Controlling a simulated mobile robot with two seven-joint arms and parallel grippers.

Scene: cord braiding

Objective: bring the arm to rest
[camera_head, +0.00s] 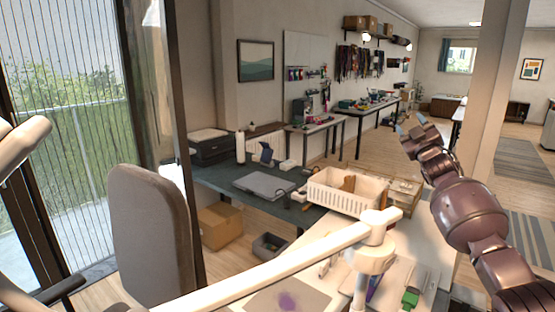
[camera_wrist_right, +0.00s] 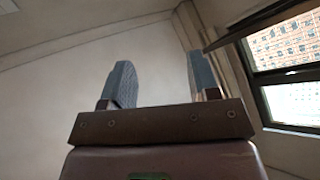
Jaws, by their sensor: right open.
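My right arm, dark purple, comes in from the lower right in the head view and reaches upward. Its gripper (camera_head: 411,124) is raised above the worktable, with grey-blue fingertips apart. In the right wrist view the gripper (camera_wrist_right: 161,82) is open and empty, with bare wall and ceiling behind its two fingers. It touches nothing that I can see. My left gripper does not show in either view.
Below is a pale worktable (camera_head: 430,265) with a green item (camera_head: 410,297) and a mat. A white jointed bar (camera_head: 290,265) crosses in front. A white basket (camera_head: 350,195) stands behind. A grey chair (camera_head: 150,230) is at left; a pillar (camera_head: 490,90) rises beside my right arm.

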